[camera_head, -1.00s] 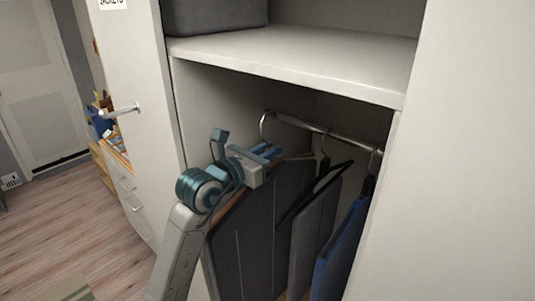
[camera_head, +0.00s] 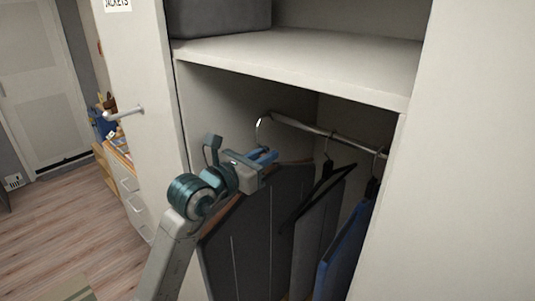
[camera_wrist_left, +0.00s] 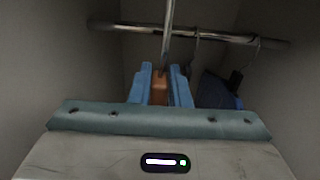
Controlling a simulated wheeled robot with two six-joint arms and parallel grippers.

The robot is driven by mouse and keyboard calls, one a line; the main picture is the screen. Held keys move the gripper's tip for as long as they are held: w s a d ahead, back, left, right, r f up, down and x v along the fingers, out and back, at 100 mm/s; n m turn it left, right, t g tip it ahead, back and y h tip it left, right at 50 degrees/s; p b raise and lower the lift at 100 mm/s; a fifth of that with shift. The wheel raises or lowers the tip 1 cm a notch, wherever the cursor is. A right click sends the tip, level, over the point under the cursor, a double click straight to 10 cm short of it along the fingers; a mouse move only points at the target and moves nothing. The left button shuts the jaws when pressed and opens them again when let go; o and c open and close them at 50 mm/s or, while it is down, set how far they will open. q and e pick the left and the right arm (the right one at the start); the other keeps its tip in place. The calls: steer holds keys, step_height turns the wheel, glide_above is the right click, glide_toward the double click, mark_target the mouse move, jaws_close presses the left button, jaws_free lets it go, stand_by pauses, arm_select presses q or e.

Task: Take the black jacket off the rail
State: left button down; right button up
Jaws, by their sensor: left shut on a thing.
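The black jacket (camera_head: 252,235) is a dark, flat garment on a wooden hanger, the nearest of the hanging clothes in the wardrobe. My left gripper (camera_head: 262,157) is shut on the top of this hanger, just below its metal hook (camera_head: 260,129). In the left wrist view the blue fingers (camera_wrist_left: 160,88) clasp the brown hanger wood, and the hook shaft rises across the rail (camera_wrist_left: 120,27). Whether the hook still bears on the rail I cannot tell. The rail also shows in the head view (camera_head: 345,142). My right gripper is not in view.
A grey garment (camera_head: 312,240) on a black hanger and a blue garment (camera_head: 345,250) hang to the right. A white shelf (camera_head: 300,62) with a grey box (camera_head: 220,18) lies above. The open door (camera_head: 130,70) stands left; beyond it is open wooden floor.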

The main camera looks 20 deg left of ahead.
arm_select(q)
steer(key=shift+b+v, duration=0.35)
steer(key=shift+v, duration=2.05)
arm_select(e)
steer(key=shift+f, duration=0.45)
